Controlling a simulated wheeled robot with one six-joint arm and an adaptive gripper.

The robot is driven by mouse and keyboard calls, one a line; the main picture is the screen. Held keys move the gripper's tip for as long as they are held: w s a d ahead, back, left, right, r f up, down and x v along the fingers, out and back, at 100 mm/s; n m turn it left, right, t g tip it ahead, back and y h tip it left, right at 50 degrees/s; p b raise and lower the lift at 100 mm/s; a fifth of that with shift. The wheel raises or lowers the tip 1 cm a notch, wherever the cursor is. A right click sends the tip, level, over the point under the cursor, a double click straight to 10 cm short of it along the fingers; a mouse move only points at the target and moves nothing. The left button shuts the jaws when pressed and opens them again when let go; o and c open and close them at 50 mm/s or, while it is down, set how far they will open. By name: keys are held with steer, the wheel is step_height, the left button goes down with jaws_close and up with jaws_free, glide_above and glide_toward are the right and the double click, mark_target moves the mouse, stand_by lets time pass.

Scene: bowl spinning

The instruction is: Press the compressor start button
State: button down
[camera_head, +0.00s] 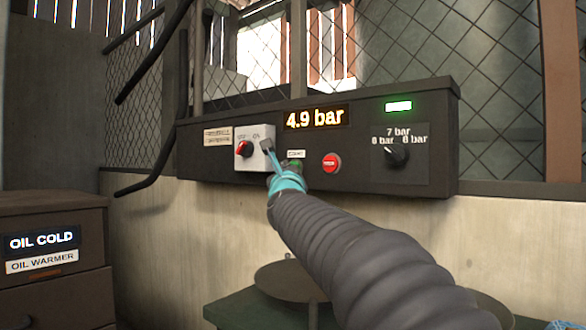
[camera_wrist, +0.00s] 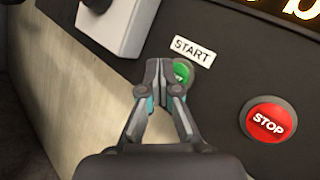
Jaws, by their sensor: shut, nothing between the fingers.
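The green start button (camera_wrist: 181,72) sits under a white START label (camera_wrist: 194,51) on a dark control panel. My gripper (camera_wrist: 158,68) is shut and empty, with its tips over the left part of the button in the wrist view. I cannot tell whether the tips touch it. In the head view, my gripper (camera_head: 268,148) reaches up to the panel, and the START label (camera_head: 296,154) shows just right of it. The button there is mostly hidden behind my arm.
A red STOP button (camera_wrist: 268,121) is right of the start button. The display (camera_head: 316,117) reads 4.9 bar. A pressure selector (camera_head: 396,155) is farther right. An OIL WARMER cabinet (camera_head: 60,215) stands at left.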

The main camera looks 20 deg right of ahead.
steer(key=s+a, duration=0.1)
steer(key=s+a+p, duration=0.1)
steer(key=a, duration=0.2)
steer(key=shift+s+a, duration=0.1)
steer(key=shift+s, duration=0.3)
stand_by(0.8)
